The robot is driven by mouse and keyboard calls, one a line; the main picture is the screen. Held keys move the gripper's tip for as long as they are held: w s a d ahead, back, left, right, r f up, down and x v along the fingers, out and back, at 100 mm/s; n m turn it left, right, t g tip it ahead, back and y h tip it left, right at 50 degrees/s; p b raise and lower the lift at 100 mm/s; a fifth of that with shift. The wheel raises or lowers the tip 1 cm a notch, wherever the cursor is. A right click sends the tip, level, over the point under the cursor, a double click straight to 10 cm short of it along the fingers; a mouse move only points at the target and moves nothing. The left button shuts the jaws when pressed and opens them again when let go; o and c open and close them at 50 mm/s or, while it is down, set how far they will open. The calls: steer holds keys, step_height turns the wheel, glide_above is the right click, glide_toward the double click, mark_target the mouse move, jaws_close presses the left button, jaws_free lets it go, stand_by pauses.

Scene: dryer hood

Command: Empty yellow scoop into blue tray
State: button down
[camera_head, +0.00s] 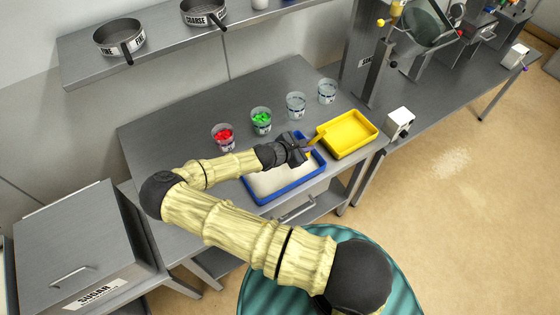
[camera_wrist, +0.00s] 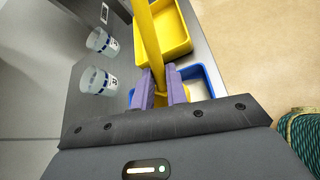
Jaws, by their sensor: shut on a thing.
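My gripper (camera_head: 302,147) is above the right end of the blue tray (camera_head: 270,200). In the wrist view, my gripper (camera_wrist: 160,80) is shut on the yellow scoop (camera_wrist: 149,35), which passes between its fingers and out of the top of the picture. In the head view, the scoop (camera_head: 318,137) reaches from my gripper towards the yellow tray. The blue tray holds white material and also shows in the wrist view (camera_wrist: 218,82), partly hidden by my gripper. I cannot tell whether the scoop holds anything.
A yellow tray (camera_head: 372,128) stands right of the blue tray. Behind are cups, one with red pieces (camera_head: 223,138), one with green pieces (camera_head: 261,122), and two clear ones (camera_head: 296,106). A white box (camera_head: 400,121) and a stand (camera_head: 378,70) are further right.

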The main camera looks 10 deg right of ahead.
steer(key=shift+s+d+f+m+y+p, duration=0.1)
steer(key=shift+d+f+m+y+p, duration=0.4)
steer(key=shift+d+y, duration=0.5)
steer(key=s+d+f+m+y+p, duration=0.1)
steer(key=d+f+y+p, duration=0.1)
steer(key=d+y+p, duration=0.1)
steer(key=s+d+f+m+t+y+p, duration=0.1)
steer(key=d+f+y+p, duration=0.1)
steer(key=d+y, duration=0.3)
steer(key=shift+d+f+m+p, duration=0.3)
steer(key=shift+d+p, duration=0.1)
steer(key=shift+d, duration=0.2)
stand_by(0.3)
stand_by(0.4)
